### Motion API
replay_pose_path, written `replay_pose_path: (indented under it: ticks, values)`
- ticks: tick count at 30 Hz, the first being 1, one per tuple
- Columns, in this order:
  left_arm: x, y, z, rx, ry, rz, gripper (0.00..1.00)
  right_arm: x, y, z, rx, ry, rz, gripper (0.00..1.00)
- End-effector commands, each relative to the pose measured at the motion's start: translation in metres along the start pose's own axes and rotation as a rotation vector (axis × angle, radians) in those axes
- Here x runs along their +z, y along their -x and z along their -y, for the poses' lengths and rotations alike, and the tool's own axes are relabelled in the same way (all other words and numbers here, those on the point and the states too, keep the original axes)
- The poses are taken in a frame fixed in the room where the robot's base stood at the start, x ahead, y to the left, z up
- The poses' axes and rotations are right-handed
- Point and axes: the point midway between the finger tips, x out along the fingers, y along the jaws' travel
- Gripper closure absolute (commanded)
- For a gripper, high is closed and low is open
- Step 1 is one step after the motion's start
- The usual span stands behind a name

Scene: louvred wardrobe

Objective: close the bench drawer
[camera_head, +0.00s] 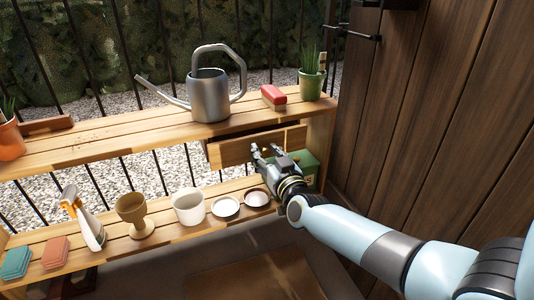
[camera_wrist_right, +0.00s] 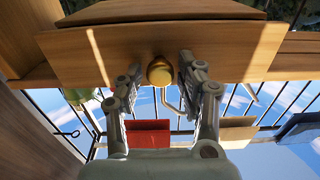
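The bench drawer (camera_head: 235,152) is a plain wooden front under the right part of the bench top, and it stands out a little, with a dark gap above it. In the right wrist view the drawer front (camera_wrist_right: 95,55) fills the upper part, with a round brass knob (camera_wrist_right: 160,70) in its middle. My right gripper (camera_head: 264,150) is at the drawer front. Its fingers are spread, with the knob between or just ahead of the fingertips (camera_wrist_right: 160,82); contact is not clear. In the head view the gripper hides the knob. My left gripper is not in view.
A watering can (camera_head: 209,98), a red brush (camera_head: 273,97) and a potted plant (camera_head: 311,84) stand on the bench top (camera_head: 110,138). Cups and dishes stand on the lower shelf (camera_head: 165,233). A green box (camera_head: 308,168) is beside my gripper. A wooden wall (camera_head: 430,110) rises at right.

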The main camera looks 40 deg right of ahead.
Motion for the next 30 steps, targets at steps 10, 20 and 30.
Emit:
replay_pose_path:
  ticks: [10,20,30]
  values:
    - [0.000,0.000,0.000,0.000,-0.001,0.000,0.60,0.000,0.000,0.000,0.000,0.000,0.000,1.00]
    - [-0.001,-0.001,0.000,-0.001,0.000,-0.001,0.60,0.000,-0.006,0.000,0.000,0.000,-0.002,1.00]
    - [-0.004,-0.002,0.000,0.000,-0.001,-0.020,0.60,0.000,-0.034,0.000,0.000,0.000,-0.001,1.00]
